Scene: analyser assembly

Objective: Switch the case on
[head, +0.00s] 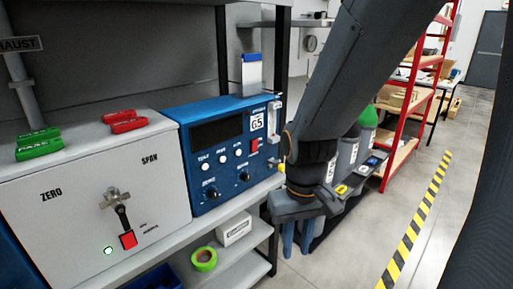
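The blue case (212,185) stands on the bench in the middle of the head view. Its front has a dark display (215,133), several white buttons, two black knobs and a label reading G5. A small red switch (254,147) sits below the label; I cannot tell its position. My gripper (297,240) hangs to the right of the case, apart from it, pointing down. Its two blue fingers are spread with a gap between them, and nothing shows in it. My arm hides part of what lies behind it.
A pale panel box (75,200) marked ZERO and SPAN stands left, with a lever, a red switch (128,240) and a lit green lamp (107,251). Green tape (204,259) and a white box (234,228) lie on the lower shelf. Cylinders stand behind my arm. Floor at right is clear.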

